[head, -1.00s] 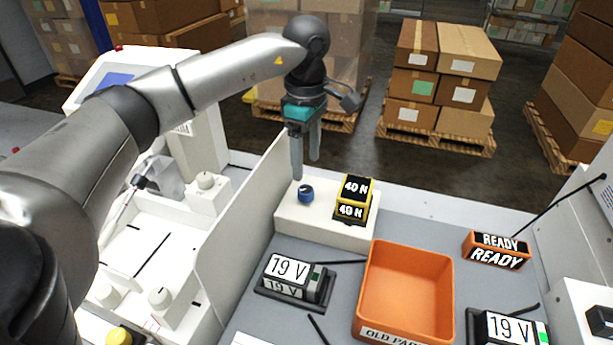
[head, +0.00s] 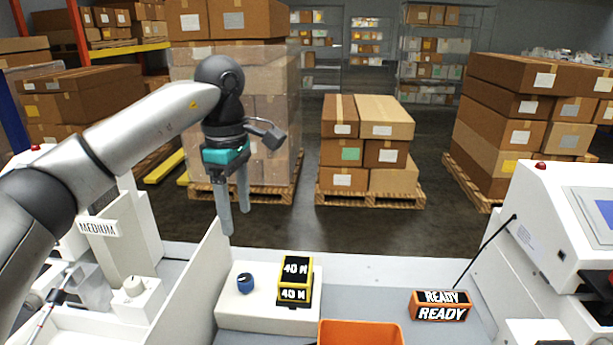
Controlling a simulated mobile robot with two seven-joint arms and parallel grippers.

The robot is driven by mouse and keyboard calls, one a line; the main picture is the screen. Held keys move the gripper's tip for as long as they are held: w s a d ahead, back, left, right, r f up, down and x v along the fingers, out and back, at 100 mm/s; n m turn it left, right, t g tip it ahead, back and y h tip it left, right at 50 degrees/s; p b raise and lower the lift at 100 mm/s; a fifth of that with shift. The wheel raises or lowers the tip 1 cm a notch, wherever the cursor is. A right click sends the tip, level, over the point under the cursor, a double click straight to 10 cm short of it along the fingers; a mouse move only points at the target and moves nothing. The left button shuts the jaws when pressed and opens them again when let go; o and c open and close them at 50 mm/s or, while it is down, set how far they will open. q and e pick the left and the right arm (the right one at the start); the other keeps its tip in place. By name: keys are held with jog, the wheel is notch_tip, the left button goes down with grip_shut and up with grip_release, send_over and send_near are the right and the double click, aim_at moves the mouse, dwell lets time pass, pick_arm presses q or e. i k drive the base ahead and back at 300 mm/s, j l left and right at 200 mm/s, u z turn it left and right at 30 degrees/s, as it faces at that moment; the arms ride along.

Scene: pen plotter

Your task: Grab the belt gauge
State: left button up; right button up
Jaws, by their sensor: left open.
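A black and yellow block marked "40 N" (head: 294,281), which looks like the belt gauge, sits upright on a low white stand (head: 262,317). A small blue knob-like piece (head: 246,283) is on the same stand, left of the block. My left gripper (head: 236,222) is open and empty, its fingers pointing down. It hangs up and to the left of the block in the head view, apart from it and above the blue piece. My right gripper is not in view.
A white upright panel (head: 196,290) stands left of the stand. An orange bin (head: 360,334) is in front, cut off by the frame. An orange "READY" sign (head: 440,306) and a white machine (head: 560,240) are at the right.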

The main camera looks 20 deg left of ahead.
aim_at(294, 285)
jog(key=k+l, duration=0.15)
jog(key=k, duration=0.35)
jog(key=k+l, duration=0.2)
jog(key=k, duration=0.25)
jog(key=k+l, duration=0.15)
jog(key=k, duration=0.35)
